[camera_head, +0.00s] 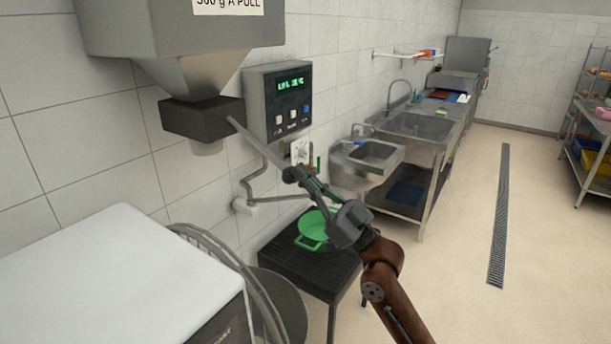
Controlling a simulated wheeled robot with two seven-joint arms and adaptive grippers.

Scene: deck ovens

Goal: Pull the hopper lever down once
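The grey hopper (180,30) hangs on the tiled wall at the upper left, with a label partly cut off by the top edge. Below its cone is a dark outlet block (203,119) with a pale spout. The hopper lever (258,145), a thin grey rod, slants from the block down to the right. My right gripper (304,182) reaches up from the lower right, and its fingertips overlap the lever's dark outer end. Whether the fingers close on the lever is too small to tell. My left gripper is out of view.
A control box (278,103) with a green display is on the wall behind the lever. Below my gripper a green container (313,228) stands on a dark stand (300,262). A white-topped machine (110,275) and wire guard fill the lower left.

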